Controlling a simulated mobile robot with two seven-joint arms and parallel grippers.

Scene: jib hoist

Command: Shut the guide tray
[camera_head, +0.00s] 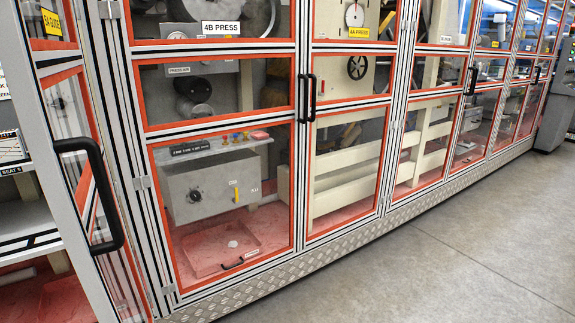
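No part of the view is clearly marked as the guide tray. A yellow label (51,22) ending in "GUIDE" sits at the upper left, on the leftmost bay. A shallow reddish tray (208,257) with a small dark handle lies behind the clear door of the bay labelled "4B PRESS". Neither of my grippers is in view.
A long row of clear-panelled doors with orange edges (220,232) runs to the right, with black handles (307,98). A tread-plate kick strip (350,236) runs below. The grey floor (440,265) is clear. A dark console (556,105) stands at the far right.

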